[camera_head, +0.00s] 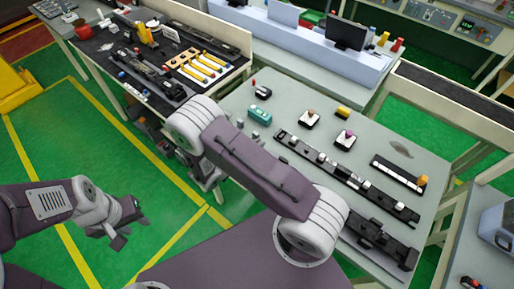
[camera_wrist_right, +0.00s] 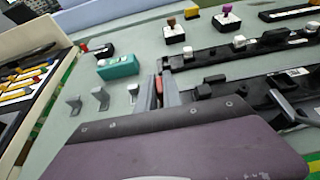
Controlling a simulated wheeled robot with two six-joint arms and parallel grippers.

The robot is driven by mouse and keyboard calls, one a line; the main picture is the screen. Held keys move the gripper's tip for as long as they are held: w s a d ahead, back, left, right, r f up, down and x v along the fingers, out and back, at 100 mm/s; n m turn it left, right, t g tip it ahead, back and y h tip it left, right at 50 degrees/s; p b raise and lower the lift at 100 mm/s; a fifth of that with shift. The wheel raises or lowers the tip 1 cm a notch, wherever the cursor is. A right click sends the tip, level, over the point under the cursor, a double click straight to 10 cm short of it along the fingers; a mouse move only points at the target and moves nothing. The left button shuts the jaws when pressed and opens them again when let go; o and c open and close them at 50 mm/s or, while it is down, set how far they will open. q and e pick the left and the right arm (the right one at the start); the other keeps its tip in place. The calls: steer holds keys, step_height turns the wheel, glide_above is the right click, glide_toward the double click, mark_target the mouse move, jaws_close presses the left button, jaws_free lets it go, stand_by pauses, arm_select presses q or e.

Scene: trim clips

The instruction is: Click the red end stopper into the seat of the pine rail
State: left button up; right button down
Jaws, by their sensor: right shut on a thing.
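My right gripper (camera_wrist_right: 160,94) is shut on a small red piece, the red end stopper (camera_wrist_right: 158,86), mostly covered by the fingers. It is near the left end of a long dark rail (camera_wrist_right: 215,54) with pale clips along it. The same rail (camera_head: 345,177) lies across the table in the head view, where my right arm hides the gripper. A second dark rail (camera_head: 377,243) lies nearer the front. No rail looks clearly pine-coloured, and I cannot make out the seat. My left gripper (camera_head: 128,226) is open and empty over the green floor, away from the table.
A teal block (camera_head: 260,115) and grey brackets (camera_wrist_right: 100,98) stand left of the rails. A side bench holds yellow-handled tools (camera_head: 200,68).

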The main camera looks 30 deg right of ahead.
step_height(320, 180, down, 3)
steer(key=shift+r, duration=0.15)
